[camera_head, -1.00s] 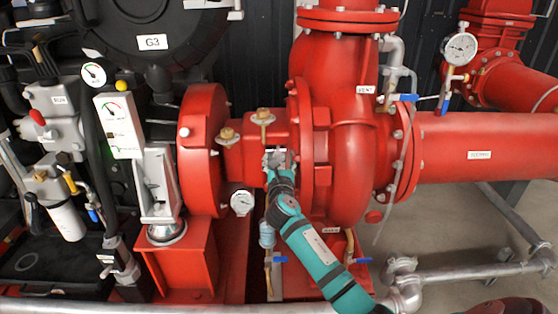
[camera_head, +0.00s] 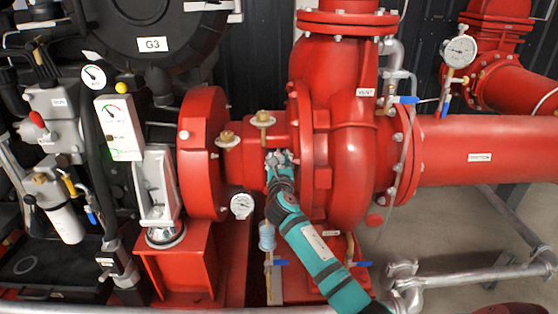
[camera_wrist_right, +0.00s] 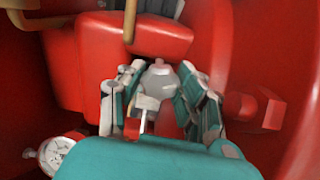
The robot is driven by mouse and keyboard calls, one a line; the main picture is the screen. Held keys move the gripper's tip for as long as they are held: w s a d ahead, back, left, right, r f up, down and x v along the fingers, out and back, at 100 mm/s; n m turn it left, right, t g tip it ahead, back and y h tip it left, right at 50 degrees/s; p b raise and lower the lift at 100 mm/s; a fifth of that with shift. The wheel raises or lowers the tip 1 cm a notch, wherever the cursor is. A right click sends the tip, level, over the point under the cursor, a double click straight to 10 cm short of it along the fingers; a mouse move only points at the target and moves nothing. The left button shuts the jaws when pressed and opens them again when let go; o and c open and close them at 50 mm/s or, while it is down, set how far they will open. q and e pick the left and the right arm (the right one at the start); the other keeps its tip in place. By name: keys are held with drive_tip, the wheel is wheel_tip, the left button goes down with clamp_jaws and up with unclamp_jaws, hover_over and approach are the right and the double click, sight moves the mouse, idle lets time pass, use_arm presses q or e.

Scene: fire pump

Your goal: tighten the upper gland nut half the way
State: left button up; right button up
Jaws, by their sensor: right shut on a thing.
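My right gripper (camera_head: 279,158) reaches in on the teal arm from the lower right. It is at the red housing between the round red flange and the pump body. In the right wrist view its two fingers (camera_wrist_right: 160,92) are closed around a rounded, silvery nut-like part (camera_wrist_right: 160,78), which I take to be the upper gland nut. The fingers hide this part in the head view. A white lever-like piece (camera_wrist_right: 148,104) shows just below it. My left gripper is not in view.
Two brass fittings (camera_head: 262,119) (camera_head: 227,138) on oval plates sit just above the gripper. A small gauge (camera_head: 242,206) is to its left, also in the wrist view (camera_wrist_right: 56,150). The red pump casing (camera_head: 352,160) stands close on the right.

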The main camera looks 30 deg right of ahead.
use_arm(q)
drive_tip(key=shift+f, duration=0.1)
use_arm(e)
drive_tip(key=shift+m, duration=0.3)
drive_tip(key=shift+m+p, duration=0.4)
drive_tip(key=shift+m, duration=1.3)
drive_tip(key=shift+f+m, duration=0.1)
drive_tip(key=shift+m, duration=1)
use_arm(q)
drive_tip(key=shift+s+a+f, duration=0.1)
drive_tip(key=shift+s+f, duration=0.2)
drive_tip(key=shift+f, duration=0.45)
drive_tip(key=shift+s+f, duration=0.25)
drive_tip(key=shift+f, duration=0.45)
use_arm(e)
drive_tip(key=shift+m, duration=1.2)
